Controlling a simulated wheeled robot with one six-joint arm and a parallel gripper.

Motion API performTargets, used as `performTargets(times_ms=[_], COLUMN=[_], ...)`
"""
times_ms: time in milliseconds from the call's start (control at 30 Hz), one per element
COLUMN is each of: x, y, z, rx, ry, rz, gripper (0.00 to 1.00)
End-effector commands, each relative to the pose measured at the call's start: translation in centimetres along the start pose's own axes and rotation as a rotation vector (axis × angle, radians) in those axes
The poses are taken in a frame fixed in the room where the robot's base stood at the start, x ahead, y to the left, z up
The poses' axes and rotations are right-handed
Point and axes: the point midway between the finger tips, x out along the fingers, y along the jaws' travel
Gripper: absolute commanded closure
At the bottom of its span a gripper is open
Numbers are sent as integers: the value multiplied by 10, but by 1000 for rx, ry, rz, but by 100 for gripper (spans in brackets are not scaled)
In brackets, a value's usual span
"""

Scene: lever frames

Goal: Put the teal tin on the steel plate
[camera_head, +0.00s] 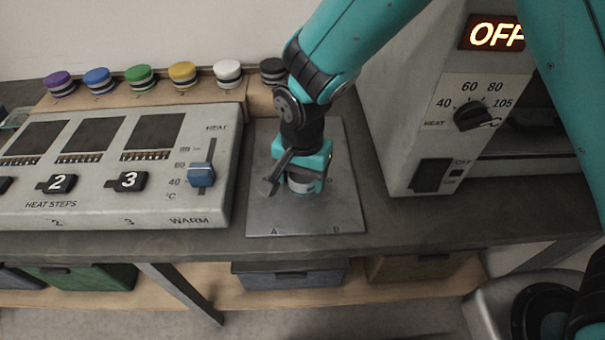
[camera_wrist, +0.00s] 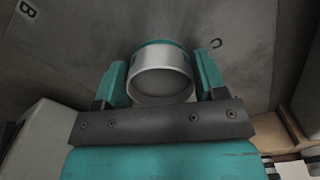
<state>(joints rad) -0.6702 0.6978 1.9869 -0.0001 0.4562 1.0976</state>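The teal tin (camera_head: 300,185) is a short cylinder, grey with a teal band. In the wrist view the tin (camera_wrist: 160,82) sits between the two teal fingers of my gripper (camera_wrist: 162,85), which appear to touch its sides. In the head view my gripper (camera_head: 302,177) points down over the middle of the steel plate (camera_head: 300,222) and partly hides the tin. The plate is flat and grey, with letters at its corners. The tin is at or just above the plate; I cannot tell whether they touch.
A heat-step panel (camera_head: 110,205) with a blue slider (camera_head: 201,175) stands left of the plate. A grey oven-like unit (camera_head: 425,100) reading OFF stands to the right. Several coloured round knobs (camera_head: 139,78) line the back. Drawers or bins (camera_head: 290,274) sit below the bench.

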Motion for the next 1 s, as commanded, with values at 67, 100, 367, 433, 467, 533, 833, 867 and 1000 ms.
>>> performTargets(times_ms=[67, 100, 367, 433, 467, 533, 833, 867, 1000], x=[0, 0, -2, -7, -11, -22, -88, -93, -113], y=[0, 0, 0, 0, -1, -1, -1, -1, -1], z=[0, 0, 0, 0, 0, 0, 0, 0, 0], rx=[0, 0, 0, 0, 0, 0, 0, 0, 0], ry=[0, 0, 0, 1, 1, 2, 2, 2, 1], rz=[0, 0, 0, -2, -3, -4, -5, -3, -2], gripper=[16, 16, 16, 16, 16, 16, 16, 16, 16])
